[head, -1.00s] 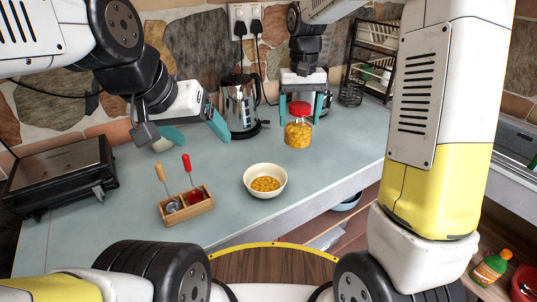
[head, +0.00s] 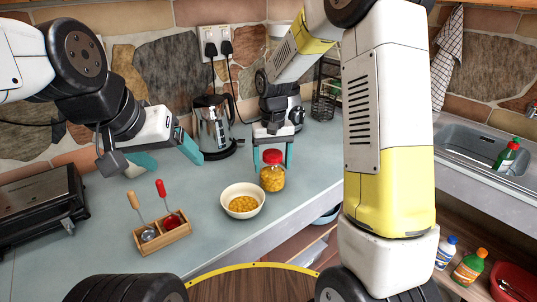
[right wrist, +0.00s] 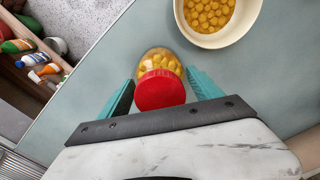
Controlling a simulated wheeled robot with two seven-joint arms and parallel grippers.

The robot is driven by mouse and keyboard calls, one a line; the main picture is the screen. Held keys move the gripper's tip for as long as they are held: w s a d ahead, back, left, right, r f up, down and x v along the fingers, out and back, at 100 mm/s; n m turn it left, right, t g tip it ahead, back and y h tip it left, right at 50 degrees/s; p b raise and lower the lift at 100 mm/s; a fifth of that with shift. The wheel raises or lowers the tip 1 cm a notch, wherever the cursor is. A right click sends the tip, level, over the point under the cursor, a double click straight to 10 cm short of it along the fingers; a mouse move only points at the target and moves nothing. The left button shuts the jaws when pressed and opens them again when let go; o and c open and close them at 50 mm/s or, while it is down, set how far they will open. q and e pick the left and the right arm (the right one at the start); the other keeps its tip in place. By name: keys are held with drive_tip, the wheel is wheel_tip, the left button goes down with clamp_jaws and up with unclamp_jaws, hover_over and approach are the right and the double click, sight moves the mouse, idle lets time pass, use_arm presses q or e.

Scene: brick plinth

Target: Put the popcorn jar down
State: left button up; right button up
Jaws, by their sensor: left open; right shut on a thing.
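The popcorn jar (head: 271,178), clear with yellow kernels and a red lid, is upright between the fingers of my right gripper (head: 272,158). It also shows in the right wrist view (right wrist: 161,62), where the right gripper (right wrist: 160,92) has one finger on each side of the lid. The jar is at or just above the counter; I cannot tell if its base touches. My left gripper (head: 165,156) is open and empty over the counter to the left, apart from the jar.
A cream bowl of kernels (head: 242,212) stands just left of the jar. A wooden tray (head: 163,238) with two utensils is further left. A kettle (head: 213,130) and a wire rack (head: 325,90) stand behind. The counter's front edge is close to the jar's right.

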drive_tip(key=o, duration=1.7)
drive_tip(key=shift+f, duration=0.15)
drive_tip(key=o, duration=0.4)
